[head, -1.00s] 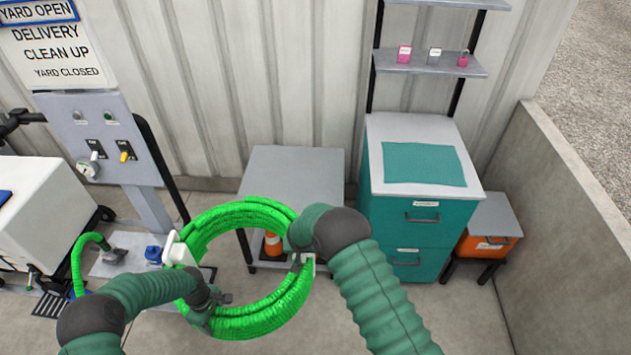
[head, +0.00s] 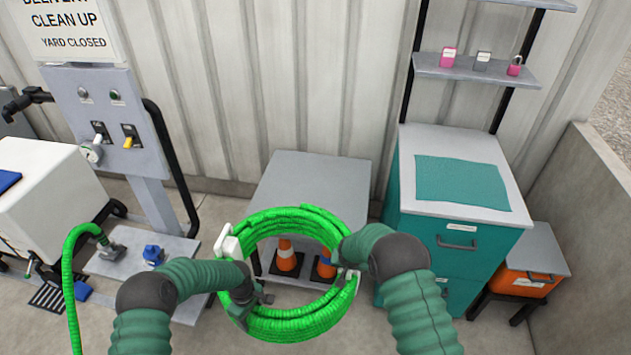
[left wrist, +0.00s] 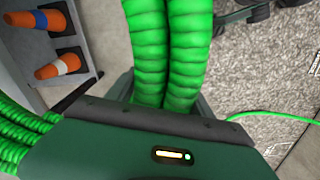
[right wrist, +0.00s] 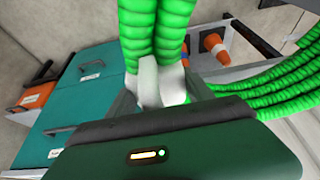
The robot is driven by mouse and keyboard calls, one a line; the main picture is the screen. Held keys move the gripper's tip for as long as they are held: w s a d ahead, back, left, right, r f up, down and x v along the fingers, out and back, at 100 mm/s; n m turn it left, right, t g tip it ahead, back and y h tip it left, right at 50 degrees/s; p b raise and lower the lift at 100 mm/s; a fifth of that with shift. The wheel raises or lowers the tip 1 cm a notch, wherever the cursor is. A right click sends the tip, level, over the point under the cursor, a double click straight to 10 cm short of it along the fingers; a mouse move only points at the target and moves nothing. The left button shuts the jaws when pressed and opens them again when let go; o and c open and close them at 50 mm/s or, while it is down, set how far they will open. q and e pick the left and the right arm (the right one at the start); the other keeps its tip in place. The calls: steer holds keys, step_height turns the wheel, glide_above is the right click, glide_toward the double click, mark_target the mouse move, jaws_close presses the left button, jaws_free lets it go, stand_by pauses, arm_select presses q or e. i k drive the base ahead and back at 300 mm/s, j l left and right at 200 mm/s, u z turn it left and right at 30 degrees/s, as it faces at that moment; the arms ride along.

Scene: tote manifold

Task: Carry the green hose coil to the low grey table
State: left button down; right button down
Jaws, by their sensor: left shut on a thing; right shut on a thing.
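The green hose coil (head: 300,325) is a thick ring held in the air between my two grippers, in front of the low grey table (head: 312,177). My left gripper (head: 250,297) is shut on the coil's left side, below a white fitting (head: 229,245). My right gripper (head: 345,277) is shut on its right side, at a white clip. Hose strands run into the jaws in the left wrist view (left wrist: 165,50) and the right wrist view (right wrist: 155,30). The table's grey top is bare, and the coil hides part of its front.
Two orange cones (head: 287,258) stand on the table's lower shelf. A teal cabinet (head: 450,235) stands right of the table, with an orange box (head: 525,280) beyond it. A valve panel (head: 115,110) and a white cart (head: 45,190) stand at the left.

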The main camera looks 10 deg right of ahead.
mark_target(313, 191)
steer(key=i+l, duration=0.2)
steer(key=i, duration=0.2)
steer(key=i+l, duration=0.2)
steer(key=i, duration=0.25)
steer(key=i+l, duration=0.2)
steer(key=i, duration=0.2)
steer(key=i+l, duration=0.2)
steer(key=i, duration=0.25)
